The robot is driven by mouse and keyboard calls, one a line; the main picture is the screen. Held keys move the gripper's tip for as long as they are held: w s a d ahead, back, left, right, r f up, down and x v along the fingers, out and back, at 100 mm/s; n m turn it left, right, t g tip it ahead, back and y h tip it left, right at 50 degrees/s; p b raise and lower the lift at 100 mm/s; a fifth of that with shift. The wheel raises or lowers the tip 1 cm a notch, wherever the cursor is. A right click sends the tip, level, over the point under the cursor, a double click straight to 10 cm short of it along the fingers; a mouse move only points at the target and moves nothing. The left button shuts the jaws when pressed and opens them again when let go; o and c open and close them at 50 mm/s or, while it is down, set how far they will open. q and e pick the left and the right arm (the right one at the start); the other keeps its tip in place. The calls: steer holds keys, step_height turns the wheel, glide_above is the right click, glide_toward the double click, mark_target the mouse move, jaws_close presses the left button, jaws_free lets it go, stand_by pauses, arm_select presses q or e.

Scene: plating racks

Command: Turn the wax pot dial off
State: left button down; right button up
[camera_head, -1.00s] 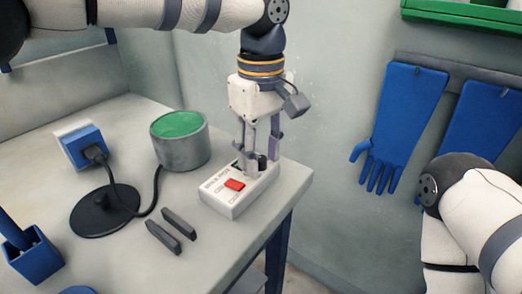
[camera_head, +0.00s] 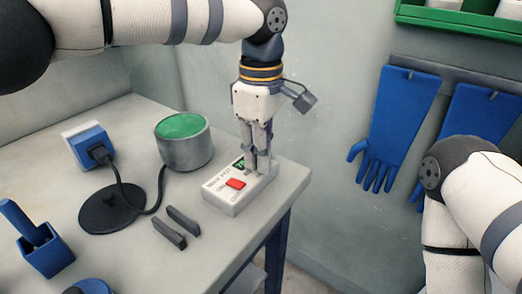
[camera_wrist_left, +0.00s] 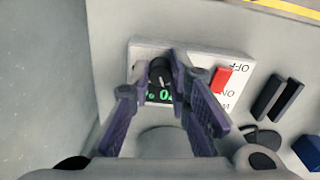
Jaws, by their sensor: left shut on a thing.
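The white control box (camera_head: 234,204) sits at the right end of the bench; it also shows in the left wrist view (camera_wrist_left: 204,62). It carries a red rocker switch (camera_head: 236,184), a green lit display (camera_wrist_left: 158,97) and a black dial (camera_wrist_left: 160,72). My left gripper (camera_head: 258,170) points down over the box, shut on the dial, with one finger on each side of it. The fingers hide most of the dial in the head view. The grey wax pot (camera_head: 186,153) with green wax stands behind the box. My right gripper is out of view.
Two dark bars (camera_head: 176,228) lie in front of the box. A black round base (camera_head: 112,210) and a cable run to a blue socket (camera_head: 88,145). A blue holder (camera_head: 45,252) stands at left. Blue gloves (camera_head: 397,128) hang on the wall.

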arm_select(q)
steer(key=n, duration=0.3)
steer(key=shift+n+p, duration=0.3)
steer(key=shift+n, duration=0.1)
steer(key=n, duration=1.1)
steer(key=shift+n, duration=0.3)
steer(key=n, duration=0.3)
steer(key=shift+n, duration=0.4)
steer(key=n, duration=0.8)
steer(key=shift+n, duration=2.1)
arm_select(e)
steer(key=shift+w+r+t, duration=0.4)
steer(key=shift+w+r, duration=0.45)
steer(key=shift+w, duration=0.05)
